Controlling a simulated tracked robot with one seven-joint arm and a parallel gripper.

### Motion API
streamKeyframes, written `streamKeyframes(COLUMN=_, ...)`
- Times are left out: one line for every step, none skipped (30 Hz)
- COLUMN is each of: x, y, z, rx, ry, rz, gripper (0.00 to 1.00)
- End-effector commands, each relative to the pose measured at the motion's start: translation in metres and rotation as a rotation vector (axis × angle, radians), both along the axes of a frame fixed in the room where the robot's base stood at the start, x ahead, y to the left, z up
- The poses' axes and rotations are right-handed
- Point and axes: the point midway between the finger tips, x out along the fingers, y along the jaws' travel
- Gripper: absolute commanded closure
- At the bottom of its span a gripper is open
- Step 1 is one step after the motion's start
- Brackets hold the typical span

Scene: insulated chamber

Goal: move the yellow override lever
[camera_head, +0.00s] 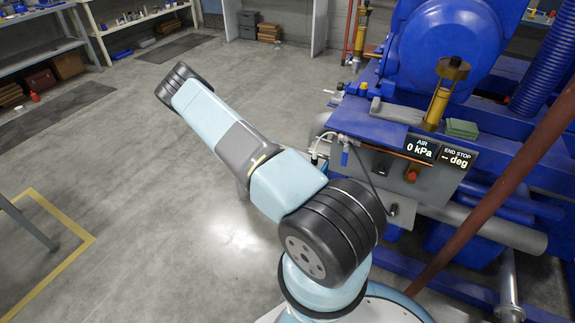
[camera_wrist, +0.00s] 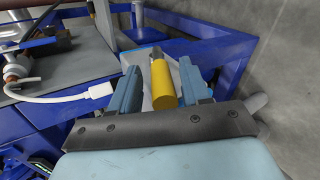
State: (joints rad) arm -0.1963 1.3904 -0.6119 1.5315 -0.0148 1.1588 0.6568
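In the wrist view a yellow cylinder, which looks like the lever's grip (camera_wrist: 162,84), lies lengthwise between the two blue fingers of my gripper (camera_wrist: 158,78). The fingers are apart. A gap shows on the grip's left side; the right finger is close to it, and I cannot tell whether they touch. The lever's mount and pivot are not clear. In the head view my gripper is not in sight. That view shows a yellow upright post (camera_head: 437,105) with a brass-coloured top on the blue machine; I cannot tell whether it is the same part.
A grey panel (camera_head: 378,172) carries a red button (camera_head: 411,175) and displays reading AIR 0 kPa and END STOP -- deg. A white cable (camera_wrist: 62,98) and blue frame beams (camera_wrist: 230,45) lie near my gripper. A brown-red pipe (camera_head: 500,185) slants at right.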

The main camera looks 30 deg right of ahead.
Motion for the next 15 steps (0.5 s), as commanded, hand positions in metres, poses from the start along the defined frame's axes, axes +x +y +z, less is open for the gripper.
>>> streamKeyframes(x=-0.001, y=0.0, z=0.0, rx=0.0, ry=0.001, rz=-0.001, gripper=0.52)
streamKeyframes(x=-0.001, y=-0.001, z=0.0, rx=0.0, ry=0.001, rz=-0.001, gripper=0.52)
streamKeyframes(x=-0.001, y=-0.001, z=0.0, rx=0.0, ry=0.002, rz=-0.001, gripper=0.52)
streamKeyframes(x=-0.001, y=-0.001, z=0.0, rx=0.0, ry=0.002, rz=-0.001, gripper=0.52)
streamKeyframes(x=-0.001, y=-0.001, z=0.0, rx=-0.002, ry=0.003, rz=-0.002, gripper=0.52)
streamKeyframes(x=-0.002, y=-0.001, z=0.0, rx=-0.001, ry=0.003, rz=-0.003, gripper=0.52)
streamKeyframes(x=-0.001, y=-0.001, z=0.0, rx=-0.001, ry=0.003, rz=-0.003, gripper=0.52)
streamKeyframes(x=-0.001, y=-0.001, z=0.001, rx=-0.001, ry=0.003, rz=-0.003, gripper=0.52)
streamKeyframes(x=0.0, y=0.0, z=0.001, rx=-0.001, ry=0.003, rz=-0.003, gripper=0.52)
streamKeyframes(x=0.001, y=0.0, z=0.002, rx=-0.001, ry=0.003, rz=-0.003, gripper=0.52)
streamKeyframes(x=0.003, y=0.001, z=0.003, rx=-0.001, ry=0.003, rz=-0.003, gripper=0.52)
streamKeyframes(x=0.007, y=0.003, z=0.005, rx=-0.002, ry=0.003, rz=-0.002, gripper=0.52)
streamKeyframes(x=0.01, y=0.004, z=0.007, rx=-0.002, ry=0.002, rz=-0.001, gripper=0.52)
streamKeyframes(x=0.013, y=0.006, z=0.009, rx=-0.002, ry=0.002, rz=-0.001, gripper=0.52)
streamKeyframes(x=0.018, y=0.009, z=0.012, rx=-0.002, ry=0.002, rz=-0.001, gripper=0.52)
